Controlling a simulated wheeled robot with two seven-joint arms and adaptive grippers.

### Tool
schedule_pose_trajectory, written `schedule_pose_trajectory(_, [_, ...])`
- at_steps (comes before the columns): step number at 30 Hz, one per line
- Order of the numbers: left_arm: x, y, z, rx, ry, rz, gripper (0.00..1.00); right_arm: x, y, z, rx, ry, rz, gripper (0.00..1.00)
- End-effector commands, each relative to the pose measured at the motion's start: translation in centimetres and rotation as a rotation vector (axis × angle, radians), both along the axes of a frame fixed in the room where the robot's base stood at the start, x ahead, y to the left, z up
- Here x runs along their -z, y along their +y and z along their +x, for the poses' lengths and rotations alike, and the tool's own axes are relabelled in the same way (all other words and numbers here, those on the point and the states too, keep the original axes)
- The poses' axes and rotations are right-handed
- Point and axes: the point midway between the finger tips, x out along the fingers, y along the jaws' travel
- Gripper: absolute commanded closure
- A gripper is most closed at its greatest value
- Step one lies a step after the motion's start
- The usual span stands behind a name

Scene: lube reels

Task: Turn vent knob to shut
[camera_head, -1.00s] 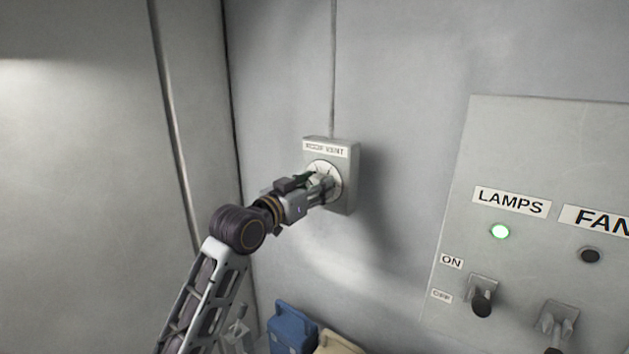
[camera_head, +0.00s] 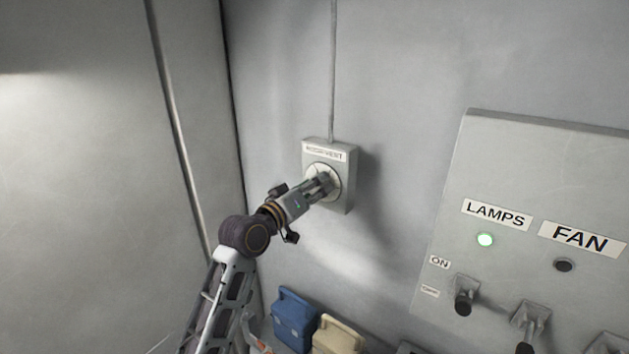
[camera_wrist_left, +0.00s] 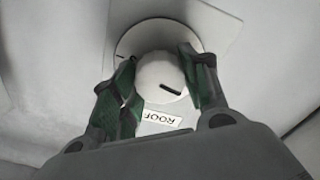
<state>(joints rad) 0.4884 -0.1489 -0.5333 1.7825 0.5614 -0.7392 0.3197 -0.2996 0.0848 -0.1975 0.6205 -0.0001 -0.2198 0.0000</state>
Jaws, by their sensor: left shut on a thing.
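The vent control is a grey box (camera_head: 341,200) on the wall with a label above a round pale dial (camera_head: 314,170). In the left wrist view the white round knob (camera_wrist_left: 161,75) sits at the middle of the dial (camera_wrist_left: 209,28), with a dark pointer mark on its face. A label reading "ROOF" (camera_wrist_left: 161,120) shows partly below it. My left gripper (camera_head: 323,184) is at the dial. In the left wrist view its green-padded fingers (camera_wrist_left: 158,78) stand on both sides of the knob, shut on it. My right gripper is not in view.
A switch panel (camera_head: 450,210) on the right carries a lit green lamp (camera_head: 485,240) under LAMPS, an unlit one (camera_head: 564,265) under FAN, and levers. Blue (camera_head: 293,320) and cream (camera_head: 338,338) containers stand below. A conduit (camera_head: 332,70) runs above the box.

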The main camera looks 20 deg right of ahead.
Motion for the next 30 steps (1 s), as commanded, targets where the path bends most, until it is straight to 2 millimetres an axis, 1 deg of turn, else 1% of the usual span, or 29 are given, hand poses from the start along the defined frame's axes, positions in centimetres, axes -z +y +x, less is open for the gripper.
schedule_pose_trajectory(1, [-0.2,0.0,0.0,0.0,0.022,-0.016,0.79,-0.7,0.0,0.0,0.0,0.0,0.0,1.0])
schedule_pose_trajectory(10, [-0.1,0.0,0.0,0.0,0.115,-0.088,0.79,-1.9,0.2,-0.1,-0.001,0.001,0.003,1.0])
schedule_pose_trajectory(19, [0.0,0.0,0.0,0.0,0.145,-0.113,0.79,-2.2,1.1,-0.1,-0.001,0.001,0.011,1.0])
schedule_pose_trajectory(28, [0.0,0.0,0.0,0.0,0.145,-0.113,0.79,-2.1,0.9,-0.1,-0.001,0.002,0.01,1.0])
schedule_pose_trajectory(29, [0.0,0.0,0.0,0.0,0.145,-0.113,0.54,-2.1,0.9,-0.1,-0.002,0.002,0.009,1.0])
schedule_pose_trajectory(30, [0.0,0.0,0.0,0.0,0.145,-0.113,0.49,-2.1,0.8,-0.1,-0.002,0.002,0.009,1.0])
